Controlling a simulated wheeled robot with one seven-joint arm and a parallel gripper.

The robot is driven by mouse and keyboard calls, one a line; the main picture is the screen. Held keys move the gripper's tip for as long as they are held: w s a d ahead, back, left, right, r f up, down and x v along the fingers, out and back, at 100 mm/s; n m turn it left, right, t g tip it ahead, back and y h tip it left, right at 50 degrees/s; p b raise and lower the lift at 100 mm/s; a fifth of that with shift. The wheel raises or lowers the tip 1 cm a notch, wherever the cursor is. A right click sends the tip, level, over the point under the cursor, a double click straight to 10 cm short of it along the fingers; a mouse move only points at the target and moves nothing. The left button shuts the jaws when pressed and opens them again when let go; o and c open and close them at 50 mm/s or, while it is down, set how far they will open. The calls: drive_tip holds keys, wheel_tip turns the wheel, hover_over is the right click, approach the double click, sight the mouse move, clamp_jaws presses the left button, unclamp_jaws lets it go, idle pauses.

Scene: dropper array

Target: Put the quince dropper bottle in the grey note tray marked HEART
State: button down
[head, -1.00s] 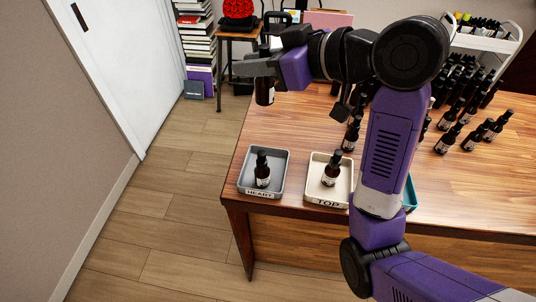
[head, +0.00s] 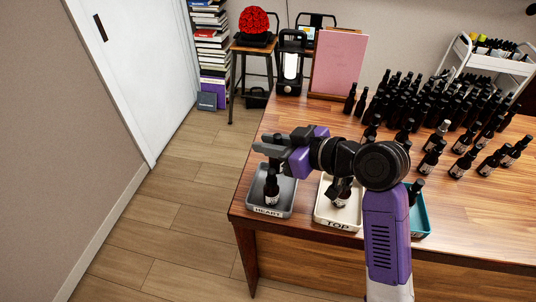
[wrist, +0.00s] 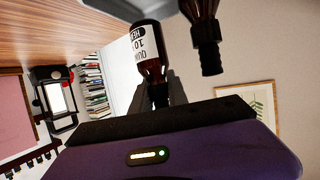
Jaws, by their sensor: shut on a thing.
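The quince dropper bottle (wrist: 150,52) is dark brown with a white label, partly readable as QUIN, in the wrist view. My gripper (wrist: 158,92) is shut on its dark top. In the head view my gripper (head: 270,148) is over the grey HEART tray (head: 289,200) at the table's near left corner. A dark labelled bottle (head: 271,190) stands in this tray below the gripper. Another bottle (wrist: 207,40) shows beside the held one in the wrist view. The held bottle is hard to separate from the gripper and standing bottle in the head view; I cannot tell if it touches the tray.
The cream TOP tray (head: 325,212) with a bottle stands just right, partly behind my arm. A teal tray (head: 424,222) is farther right. Many dark bottles (head: 430,105) crowd the back of the table. A pink board (head: 338,65) and a lantern (head: 291,62) stand at the back left.

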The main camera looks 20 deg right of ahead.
drive_tip(key=shift+f, duration=2)
drive_tip(key=shift+f, duration=0.1)
drive_tip(key=c, duration=1.3)
unclamp_jaws()
drive_tip(key=shift+s+r, duration=0.1)
drive_tip(key=shift+r, duration=0.1)
drive_tip(key=b+v, duration=0.1)
drive_tip(key=v, duration=1)
drive_tip(key=shift+s+d+r, duration=0.15)
drive_tip(key=shift+s+d, duration=0.05)
drive_tip(key=shift+s, duration=0.1)
